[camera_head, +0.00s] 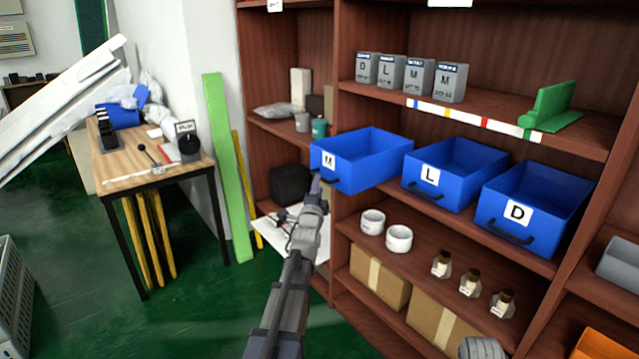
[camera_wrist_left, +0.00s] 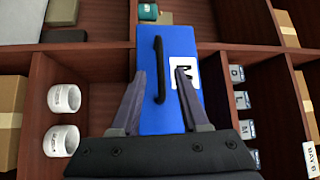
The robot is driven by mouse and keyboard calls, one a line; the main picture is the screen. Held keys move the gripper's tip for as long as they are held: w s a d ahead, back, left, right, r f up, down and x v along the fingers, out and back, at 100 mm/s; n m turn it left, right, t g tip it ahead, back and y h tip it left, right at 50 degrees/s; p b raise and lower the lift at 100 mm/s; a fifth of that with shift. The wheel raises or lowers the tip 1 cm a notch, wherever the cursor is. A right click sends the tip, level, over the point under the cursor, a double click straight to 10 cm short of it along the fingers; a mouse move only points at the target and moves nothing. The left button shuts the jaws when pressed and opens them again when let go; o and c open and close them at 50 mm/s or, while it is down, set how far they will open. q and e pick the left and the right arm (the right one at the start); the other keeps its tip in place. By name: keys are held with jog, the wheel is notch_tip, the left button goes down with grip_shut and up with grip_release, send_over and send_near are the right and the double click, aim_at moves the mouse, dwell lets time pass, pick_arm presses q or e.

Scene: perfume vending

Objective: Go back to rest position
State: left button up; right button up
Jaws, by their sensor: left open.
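My left gripper (camera_head: 315,187) is open at the front of the blue bin labelled M (camera_head: 368,165). In the left wrist view, my left gripper (camera_wrist_left: 160,76) has its two fingers apart, one on each side of the bin's dark vertical-looking handle (camera_wrist_left: 159,70), and I cannot tell whether they touch it. The M bin (camera_wrist_left: 178,45) appears to stick out past the shelf edge more than the blue L bin (camera_head: 455,172) and blue D bin (camera_head: 535,205) beside it. My right gripper is not in view.
Grey boxes (camera_head: 417,77) stand on the shelf above. White rolls (camera_head: 398,239), small bottles (camera_head: 470,283) and cardboard boxes (camera_head: 380,278) sit below. A wooden table (camera_head: 150,180) stands at the left, with open green floor (camera_head: 185,320) before it.

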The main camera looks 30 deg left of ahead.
pick_arm(q)
jog(key=v, duration=0.2)
jog(key=shift+s+d+f, duration=0.1)
jog(key=shift+s, duration=0.15)
jog(key=s+d+f+n+g+h+p, duration=0.1)
jog(key=s+d+n+g+h+p, duration=0.2)
jog(key=d+p, duration=0.65)
jog(key=s+d+f+g+h+p, duration=0.2)
jog(key=d+g+h+p, duration=0.2)
jog(key=d, duration=1.1)
jog(key=s+d+r+n+g+p, duration=0.1)
jog(key=s+d+g+p, duration=0.4)
jog(key=s, duration=0.8)
jog(key=s+d+r+n+g+p, duration=0.2)
jog(key=s+d+n+g+p, duration=0.2)
jog(key=s+d, duration=0.7)
jog(key=shift+s+g+y+p, duration=0.4)
jog(key=shift+s+g+p, duration=0.65)
jog(key=shift+g+p, duration=0.05)
